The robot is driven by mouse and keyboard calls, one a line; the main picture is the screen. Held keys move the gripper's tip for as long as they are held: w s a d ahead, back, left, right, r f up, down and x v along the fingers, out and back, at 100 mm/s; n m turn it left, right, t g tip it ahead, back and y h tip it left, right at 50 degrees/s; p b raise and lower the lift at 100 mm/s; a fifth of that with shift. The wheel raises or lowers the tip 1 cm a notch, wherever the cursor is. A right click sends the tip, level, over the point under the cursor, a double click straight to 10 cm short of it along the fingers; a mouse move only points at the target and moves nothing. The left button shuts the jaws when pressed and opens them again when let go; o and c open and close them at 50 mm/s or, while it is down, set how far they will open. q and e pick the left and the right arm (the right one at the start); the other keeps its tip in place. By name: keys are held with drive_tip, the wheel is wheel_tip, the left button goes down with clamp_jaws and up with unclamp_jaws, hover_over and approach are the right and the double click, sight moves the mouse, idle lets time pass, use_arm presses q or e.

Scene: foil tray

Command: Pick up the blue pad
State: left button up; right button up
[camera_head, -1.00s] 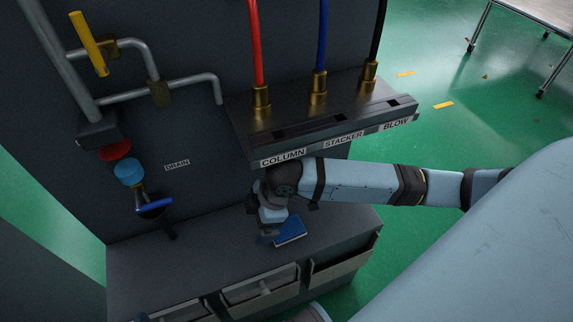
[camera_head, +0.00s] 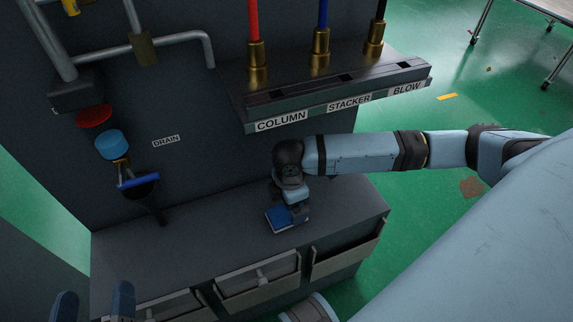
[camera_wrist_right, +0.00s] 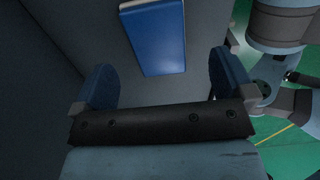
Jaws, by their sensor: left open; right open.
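The blue pad (camera_head: 279,219) is a flat blue rectangle with a pale edge. It lies on the grey ledge of the cabinet, partly covered by my right gripper. My right gripper (camera_head: 298,212) points down over the pad's right side. In the right wrist view the pad (camera_wrist_right: 156,38) shows beyond the two spread blue fingers (camera_wrist_right: 162,82), with nothing between them. The head view does not show whether the fingers touch the pad. My left gripper (camera_head: 94,304) shows at the lower left edge, with two fingertips apart and nothing between them, away from the pad.
The ledge (camera_head: 180,237) is bare around the pad. A shelf labelled COLUMN, STACKER and BLOW (camera_head: 340,95) overhangs behind my right arm. A blue-handled drain valve (camera_head: 138,182) and pipes are on the left of the panel.

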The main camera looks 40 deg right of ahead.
sight(287, 213)
drive_tip(key=shift+a+f+b, duration=0.1)
drive_tip(key=shift+f+b, duration=0.25)
drive_tip(key=shift+f, duration=0.2)
drive_tip(key=f, duration=0.1)
drive_tip(key=f+b, duration=0.1)
drive_tip(key=b, duration=0.1)
drive_tip(key=shift+w+a+f, duration=0.2)
drive_tip(key=shift+a+f, duration=0.05)
drive_tip(key=shift+f, duration=0.9)
use_arm(q)
drive_tip(key=shift+s+d+r+t+h, duration=0.1)
drive_tip(key=shift+d+r+t+h, duration=0.2)
drive_tip(key=shift+d+r+h, duration=0.15)
use_arm(e)
drive_tip(key=shift+r, duration=0.1)
use_arm(q)
drive_tip(key=shift+f, duration=0.1)
use_arm(e)
drive_tip(key=c, duration=1)
